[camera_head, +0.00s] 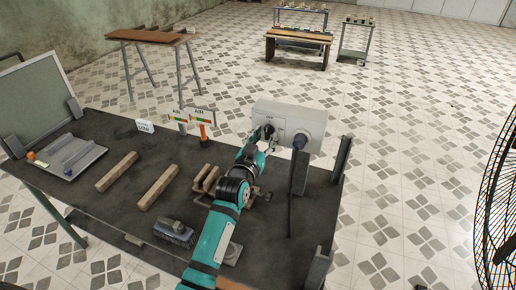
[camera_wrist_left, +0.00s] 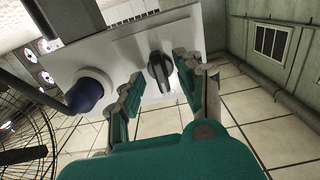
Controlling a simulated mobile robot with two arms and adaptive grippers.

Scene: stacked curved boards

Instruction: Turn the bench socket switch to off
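The bench socket (camera_head: 305,118) is a pale grey box standing at the right end of the dark workbench. Its front also fills the middle of the left wrist view (camera_wrist_left: 120,50). The switch is a dark rotary knob (camera_wrist_left: 160,72) with a light line along its grip. A blue plug (camera_wrist_left: 86,92) sits in the socket beside it and shows in the head view too (camera_head: 300,141). My left gripper (camera_head: 260,136) is at the socket's front. In the wrist view its teal-backed fingers (camera_wrist_left: 159,78) are spread, one on each side of the knob, with visible gaps. My right gripper is out of view.
On the workbench (camera_head: 115,215) lie wooden bars (camera_head: 158,187), a brush (camera_head: 174,233) and a grey tray (camera_head: 72,155). Label signs (camera_head: 201,118) stand behind. Dark upright plates (camera_head: 341,158) line the right edge. A fan (camera_head: 497,215) stands at far right.

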